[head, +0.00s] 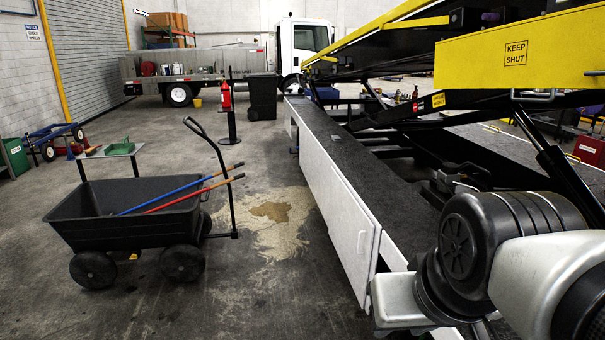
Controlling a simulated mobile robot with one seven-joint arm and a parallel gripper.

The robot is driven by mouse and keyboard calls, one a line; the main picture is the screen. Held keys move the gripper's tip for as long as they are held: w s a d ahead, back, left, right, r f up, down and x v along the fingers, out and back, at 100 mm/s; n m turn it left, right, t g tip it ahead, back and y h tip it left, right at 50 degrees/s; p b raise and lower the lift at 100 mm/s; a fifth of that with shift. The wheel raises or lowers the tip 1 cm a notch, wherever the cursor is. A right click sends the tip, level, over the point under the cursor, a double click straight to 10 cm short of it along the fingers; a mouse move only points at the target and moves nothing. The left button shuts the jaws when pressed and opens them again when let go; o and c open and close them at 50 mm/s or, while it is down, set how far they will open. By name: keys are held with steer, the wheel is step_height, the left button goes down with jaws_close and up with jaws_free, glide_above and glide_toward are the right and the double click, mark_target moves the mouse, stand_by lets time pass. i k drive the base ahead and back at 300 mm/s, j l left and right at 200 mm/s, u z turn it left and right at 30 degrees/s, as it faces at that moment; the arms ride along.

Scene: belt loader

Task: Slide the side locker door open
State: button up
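The side locker door (335,205) is a long white panel on the side of the belt loader, at the centre of the head view. A small upright handle (362,243) is near its closer end. At that end, its edge stands out from a white surface (392,258) behind it. No open locker interior can be made out. My arm comes in from the lower right, its pale and black links close to the door's near end and covering what lies behind. My gripper's fingers do not show.
A black cart (125,218) with blue and red long-handled tools stands left of the door. A pale spill (272,220) lies on the floor between them. The loader's yellow panel (515,52) hangs over the right side. Floor beside the door's near end is clear.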

mark_target(350, 232)
steer(key=i+z, duration=0.2)
steer(key=i, duration=0.8)
steer(key=i+u, duration=0.1)
steer(key=u, duration=0.55)
steer(key=i+j, duration=0.1)
steer(key=i, duration=1.35)
steer(key=i+z, duration=0.15)
steer(key=z, duration=0.25)
steer(key=i+z, duration=0.15)
steer(key=z, duration=0.3)
steer(key=i+j+z, duration=0.15)
steer(key=z, duration=0.25)
